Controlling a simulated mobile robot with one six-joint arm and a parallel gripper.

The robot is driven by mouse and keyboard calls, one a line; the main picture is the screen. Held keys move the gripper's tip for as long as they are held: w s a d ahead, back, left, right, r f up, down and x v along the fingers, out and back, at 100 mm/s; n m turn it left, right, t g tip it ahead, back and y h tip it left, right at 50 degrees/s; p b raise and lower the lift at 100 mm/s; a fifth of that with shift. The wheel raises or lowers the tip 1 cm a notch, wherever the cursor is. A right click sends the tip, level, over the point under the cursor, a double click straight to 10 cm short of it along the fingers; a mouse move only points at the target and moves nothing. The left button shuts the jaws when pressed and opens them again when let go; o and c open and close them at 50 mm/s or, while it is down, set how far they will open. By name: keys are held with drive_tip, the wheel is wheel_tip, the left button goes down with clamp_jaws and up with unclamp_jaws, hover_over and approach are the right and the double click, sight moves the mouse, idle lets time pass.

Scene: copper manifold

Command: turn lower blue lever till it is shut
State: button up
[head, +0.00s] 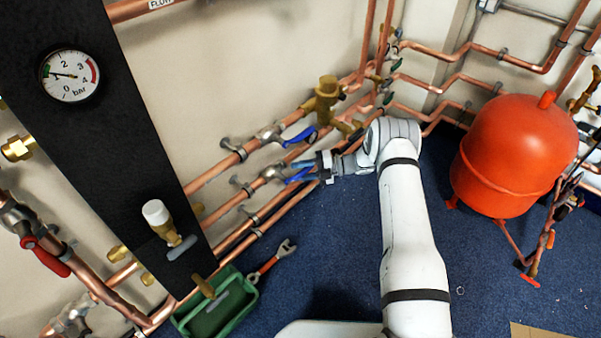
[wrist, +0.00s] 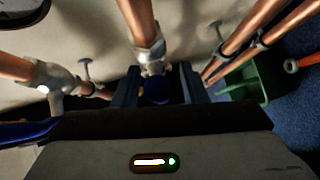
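The lower blue lever (head: 297,177) sits on a metal valve (head: 272,173) in a copper pipe along the wall. It sticks out at an angle to the pipe, pointing right in the head view. My gripper (head: 305,171) is at this lever, reaching in from the right. In the wrist view the lever (wrist: 157,91) lies between the two dark fingers, below its valve (wrist: 150,55). A gap shows beside it on the right, so the fingers look open around it. Much of the lever is hidden by the fingers and gripper body.
The upper blue lever (head: 301,136) is close above; part of it shows at left in the wrist view (wrist: 25,131). A brass fitting (head: 326,100) stands behind. A green tray (head: 215,310) and a wrench (head: 270,262) lie below left. A red tank (head: 515,150) stands right.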

drive_tip(key=shift+a, duration=0.35)
drive_tip(key=shift+s, duration=0.1)
drive_tip(key=shift+c, duration=0.6)
clamp_jaws()
